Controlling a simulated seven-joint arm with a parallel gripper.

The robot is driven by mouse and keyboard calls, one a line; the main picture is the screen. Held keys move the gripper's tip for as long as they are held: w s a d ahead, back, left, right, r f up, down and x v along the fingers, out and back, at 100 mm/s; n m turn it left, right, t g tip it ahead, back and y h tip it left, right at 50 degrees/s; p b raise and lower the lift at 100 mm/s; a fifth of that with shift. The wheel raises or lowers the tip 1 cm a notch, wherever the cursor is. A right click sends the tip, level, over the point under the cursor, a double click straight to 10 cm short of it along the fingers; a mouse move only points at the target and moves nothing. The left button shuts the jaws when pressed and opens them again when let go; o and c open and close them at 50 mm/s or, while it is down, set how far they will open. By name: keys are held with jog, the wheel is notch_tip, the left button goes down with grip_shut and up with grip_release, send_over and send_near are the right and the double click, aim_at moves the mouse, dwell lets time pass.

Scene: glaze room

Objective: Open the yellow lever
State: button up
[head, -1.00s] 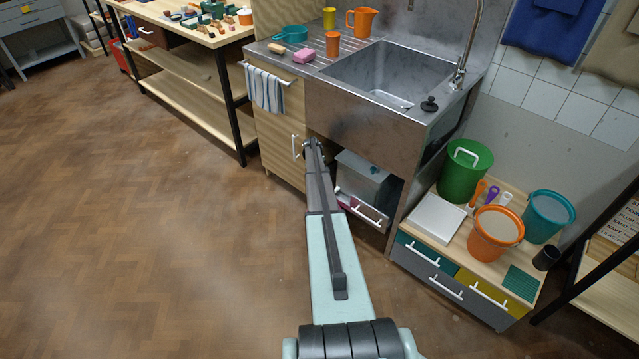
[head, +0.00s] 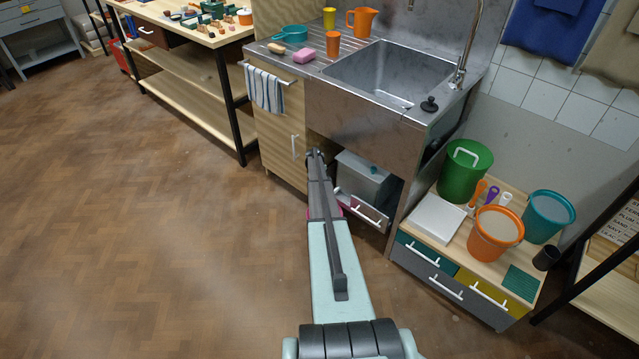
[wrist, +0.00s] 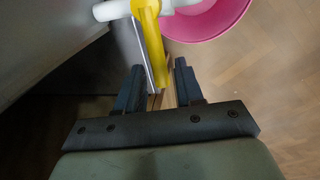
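The yellow lever (wrist: 151,48) shows in the wrist view, attached to a white pipe (wrist: 112,10) at the top. Its free end reaches down to the gap between my fingertips. My gripper (wrist: 158,82) is open, with one dark finger on each side of that gap; I cannot tell whether either finger touches the lever. In the head view my arm reaches under the sink (head: 395,60), and the lever is hidden there.
A pink bucket (wrist: 207,18) stands below the pipe, close to my right finger in the wrist view. A grey box (head: 362,178) and a white-handled drawer (head: 368,212) are right of my arm. A wooden cabinet door (head: 279,150) is to its left.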

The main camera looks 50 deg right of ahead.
grip_shut()
dwell(0.3)
jog(key=shift+a, duration=0.1)
jog(key=s+a+n+t+y, duration=0.2)
jog(key=s+a+n, duration=0.3)
jog(key=n, duration=1.3)
jog(key=shift+s+a, duration=0.4)
jog(key=shift+s, duration=0.7)
jog(key=shift+o, duration=0.9)
grip_release()
